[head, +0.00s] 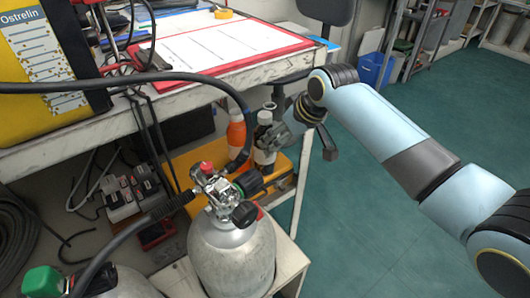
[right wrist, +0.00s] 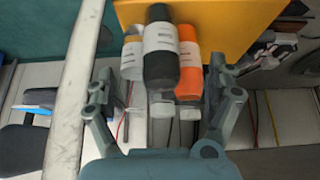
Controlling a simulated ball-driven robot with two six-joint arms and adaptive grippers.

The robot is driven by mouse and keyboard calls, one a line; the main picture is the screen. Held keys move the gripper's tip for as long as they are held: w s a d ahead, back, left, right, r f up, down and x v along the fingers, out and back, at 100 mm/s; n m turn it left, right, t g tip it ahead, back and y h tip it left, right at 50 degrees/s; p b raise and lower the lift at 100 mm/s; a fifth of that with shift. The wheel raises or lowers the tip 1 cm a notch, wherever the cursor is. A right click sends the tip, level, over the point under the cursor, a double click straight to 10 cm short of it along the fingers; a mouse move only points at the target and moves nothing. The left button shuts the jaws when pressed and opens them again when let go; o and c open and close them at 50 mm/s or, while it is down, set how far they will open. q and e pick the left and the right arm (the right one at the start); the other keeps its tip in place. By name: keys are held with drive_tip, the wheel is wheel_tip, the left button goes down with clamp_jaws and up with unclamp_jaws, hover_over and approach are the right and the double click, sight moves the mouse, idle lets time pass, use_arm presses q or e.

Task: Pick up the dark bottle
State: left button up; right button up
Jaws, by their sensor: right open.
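The dark bottle (head: 264,155), with a white label, stands under the bench beside an orange bottle (head: 236,132). My right gripper (head: 283,133) is at the dark bottle's right side in the head view and partly covers it. In the right wrist view, the open fingers of the right gripper (right wrist: 160,80) are spread wide on either side of the dark bottle (right wrist: 160,68), with gaps to both. The orange bottle (right wrist: 188,60) is just right of it there, close to the right finger. Whether the fingertips reach around the bottle is unclear. My left gripper is out of view.
A pale bottle (right wrist: 132,58) stands left of the dark one in the right wrist view. The bench top (head: 190,85) overhangs nearby. A grey gas cylinder (head: 232,258) stands in front. Green floor (head: 370,225) lies clear to the right.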

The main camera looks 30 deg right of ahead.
drive_tip(key=w+f+b, duration=0.1)
drive_tip(key=w, duration=0.1)
drive_tip(key=w+f+b, duration=0.1)
drive_tip(key=w, duration=0.1)
drive_tip(key=w+a+f+b, duration=0.1)
drive_tip(key=w+f, duration=0.1)
drive_tip(key=shift+w+f, duration=0.1)
drive_tip(key=shift+w, duration=0.3)
drive_tip(key=shift+w+f, duration=0.1)
drive_tip(key=shift+f, duration=0.1)
drive_tip(key=shift+r, duration=0.1)
drive_tip(key=c, duration=1.7)
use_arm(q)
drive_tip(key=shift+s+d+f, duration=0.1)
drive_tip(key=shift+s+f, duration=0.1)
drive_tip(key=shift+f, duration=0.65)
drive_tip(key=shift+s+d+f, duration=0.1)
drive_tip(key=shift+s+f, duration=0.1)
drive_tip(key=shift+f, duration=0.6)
use_arm(e)
drive_tip(key=shift+r, duration=0.15)
drive_tip(key=shift+c, duration=0.6)
